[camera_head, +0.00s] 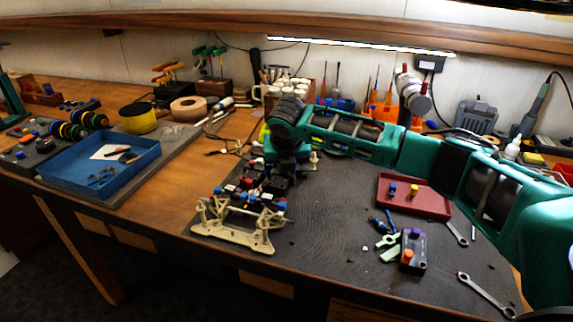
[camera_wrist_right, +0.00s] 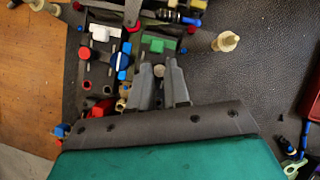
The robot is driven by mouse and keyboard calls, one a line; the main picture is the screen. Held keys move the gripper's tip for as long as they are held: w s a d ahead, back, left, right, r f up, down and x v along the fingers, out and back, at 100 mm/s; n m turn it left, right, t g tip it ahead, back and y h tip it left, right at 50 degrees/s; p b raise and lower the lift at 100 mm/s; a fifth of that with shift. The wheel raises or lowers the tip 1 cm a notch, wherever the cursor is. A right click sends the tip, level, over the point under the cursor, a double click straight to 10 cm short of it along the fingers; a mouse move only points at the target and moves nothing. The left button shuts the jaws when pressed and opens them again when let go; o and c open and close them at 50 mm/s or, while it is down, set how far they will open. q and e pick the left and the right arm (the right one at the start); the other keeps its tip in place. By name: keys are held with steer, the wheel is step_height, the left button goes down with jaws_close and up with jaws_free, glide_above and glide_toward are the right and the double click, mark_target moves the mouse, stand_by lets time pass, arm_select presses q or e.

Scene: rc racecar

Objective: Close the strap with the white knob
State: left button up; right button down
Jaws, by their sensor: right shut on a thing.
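The RC car (camera_head: 238,232), with a cream frame, stands on the dark mat near its front left; coloured knobs and dark parts sit on it. In the right wrist view, a white knob (camera_wrist_right: 103,33) sits on a dark strap-like part at upper left. A green knob (camera_wrist_right: 158,44) and a blue knob (camera_wrist_right: 122,60) are close by. My right gripper (camera_wrist_right: 160,78) reaches down over the car, its fingers nearly together around a small pale grey round piece (camera_wrist_right: 159,70), to the right of and nearer than the white knob. What this piece belongs to is hard to tell. My left gripper is out of view.
A red tray (camera_head: 440,205) lies right of the car, with a small dark box (camera_head: 413,252) and wrenches (camera_head: 487,296) in front of it. A blue tray (camera_head: 60,172) stands at left. Tools line the back wall. The mat's front middle is mostly clear.

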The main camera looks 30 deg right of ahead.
steer(key=c, duration=1.1)
jaws_free()
steer(key=v, duration=1.3)
steer(key=shift+d+f, duration=0.1)
